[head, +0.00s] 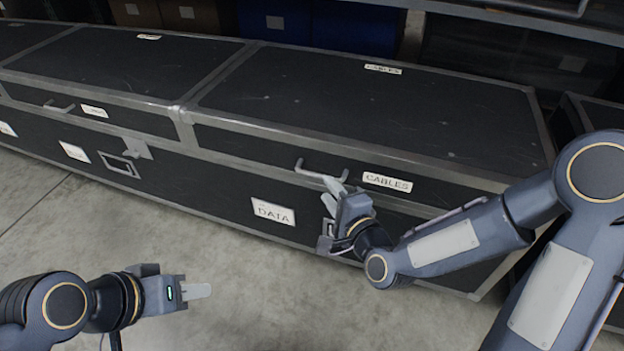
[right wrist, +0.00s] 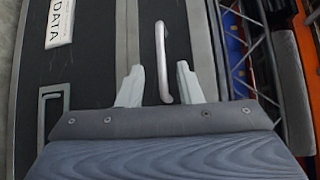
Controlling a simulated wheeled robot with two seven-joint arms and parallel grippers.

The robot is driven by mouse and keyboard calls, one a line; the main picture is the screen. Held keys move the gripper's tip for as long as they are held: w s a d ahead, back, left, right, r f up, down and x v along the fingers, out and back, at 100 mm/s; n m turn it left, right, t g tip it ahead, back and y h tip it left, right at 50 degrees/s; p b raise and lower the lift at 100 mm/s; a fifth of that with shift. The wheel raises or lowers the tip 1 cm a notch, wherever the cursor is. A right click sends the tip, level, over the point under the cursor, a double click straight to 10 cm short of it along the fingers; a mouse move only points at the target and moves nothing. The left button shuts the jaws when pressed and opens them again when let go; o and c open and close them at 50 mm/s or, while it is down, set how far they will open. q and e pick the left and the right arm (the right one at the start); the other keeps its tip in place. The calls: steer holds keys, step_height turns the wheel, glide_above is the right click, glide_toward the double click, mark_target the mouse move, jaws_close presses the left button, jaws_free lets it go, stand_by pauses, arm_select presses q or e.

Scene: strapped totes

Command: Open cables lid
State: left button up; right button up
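The lid labelled CABLES (head: 370,100) lies closed on the black trunk at centre right. Its silver bar handle (head: 318,172) is on the lid's front face, left of the CABLES label (head: 387,182). My right gripper (head: 331,194) is at the handle's right end. In the right wrist view, the handle (right wrist: 161,50) runs between the two spread fingers of my right gripper (right wrist: 158,84), with gaps on both sides. My left gripper (head: 198,291) is over the floor at lower left, away from the trunks. Only one finger shape shows there, so its opening is unclear.
A DATA label (head: 273,212) is on the trunk's lower front. A latch (head: 137,149) and a recessed handle (head: 118,165) show on the left trunk. Bins, including a blue one (head: 358,27), stand behind. The concrete floor (head: 250,300) in front is clear.

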mark_target(318, 177)
steer(key=b+x, duration=0.1)
steer(key=x, duration=0.6)
steer(key=shift+w+r+b, duration=0.1)
steer(key=shift+w+b, duration=0.05)
steer(key=shift+b, duration=0.15)
jaws_close()
